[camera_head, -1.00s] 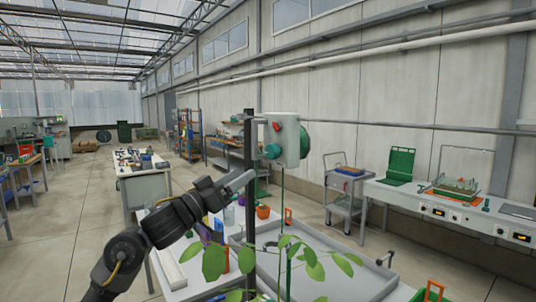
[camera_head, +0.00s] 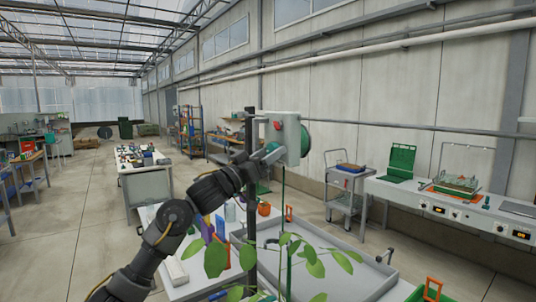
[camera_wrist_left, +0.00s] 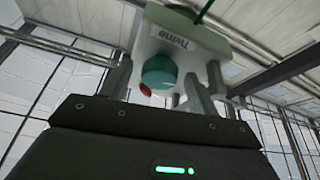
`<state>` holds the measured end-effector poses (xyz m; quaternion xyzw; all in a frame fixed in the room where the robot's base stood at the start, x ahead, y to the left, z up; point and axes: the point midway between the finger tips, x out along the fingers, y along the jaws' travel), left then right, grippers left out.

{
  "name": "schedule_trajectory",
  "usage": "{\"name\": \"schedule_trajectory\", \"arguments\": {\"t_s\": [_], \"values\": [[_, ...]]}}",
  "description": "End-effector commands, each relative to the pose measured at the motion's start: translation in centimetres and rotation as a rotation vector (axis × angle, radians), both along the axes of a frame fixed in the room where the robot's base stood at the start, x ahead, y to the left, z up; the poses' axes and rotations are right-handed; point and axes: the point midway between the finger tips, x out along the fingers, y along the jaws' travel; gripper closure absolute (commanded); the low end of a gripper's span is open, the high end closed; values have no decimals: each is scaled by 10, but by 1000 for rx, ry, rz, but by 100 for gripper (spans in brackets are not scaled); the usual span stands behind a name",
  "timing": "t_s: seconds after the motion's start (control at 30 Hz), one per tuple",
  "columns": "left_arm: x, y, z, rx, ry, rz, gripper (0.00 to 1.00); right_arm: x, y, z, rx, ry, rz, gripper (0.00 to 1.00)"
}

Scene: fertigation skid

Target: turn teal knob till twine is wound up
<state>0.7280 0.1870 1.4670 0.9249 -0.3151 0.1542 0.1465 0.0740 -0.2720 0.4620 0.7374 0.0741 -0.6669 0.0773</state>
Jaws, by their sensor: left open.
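The grey-white twine box (camera_head: 292,132) is mounted on a dark upright post (camera_head: 249,135). A green reel (camera_head: 305,140) shows at its right side, and green twine (camera_head: 283,190) hangs down from it. The teal knob (camera_head: 272,147) is on the box's near face, partly hidden by my gripper. My left gripper (camera_head: 268,156) is open at the knob. In the left wrist view the teal knob (camera_wrist_left: 159,72) shows between the two spread fingers, with a visible gap on each side, below the "TWINE" label (camera_wrist_left: 175,40).
A red button (camera_head: 277,125) sits on the box near the knob. Below are a grey tray (camera_head: 345,245) and a leafy green plant (camera_head: 300,255), close in front. A bench with instruments (camera_head: 455,207) runs along the right wall. My right gripper is not in view.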

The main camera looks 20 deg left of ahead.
Motion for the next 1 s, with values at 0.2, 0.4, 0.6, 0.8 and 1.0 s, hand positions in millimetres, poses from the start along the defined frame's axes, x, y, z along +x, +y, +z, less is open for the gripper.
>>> {"name": "schedule_trajectory", "arguments": {"t_s": [0.2,0.4,0.6,0.8,1.0], "values": [[0,-1,0,0,0,-1,40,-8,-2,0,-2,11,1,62],[0,-1,0,0,0,-1,63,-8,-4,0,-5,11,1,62],[0,-1,0,0,0,-1,84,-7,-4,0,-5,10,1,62],[0,0,-1,19,-15,-1,84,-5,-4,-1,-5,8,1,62],[1,1,-1,87,-72,0,84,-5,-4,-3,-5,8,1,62]]}}
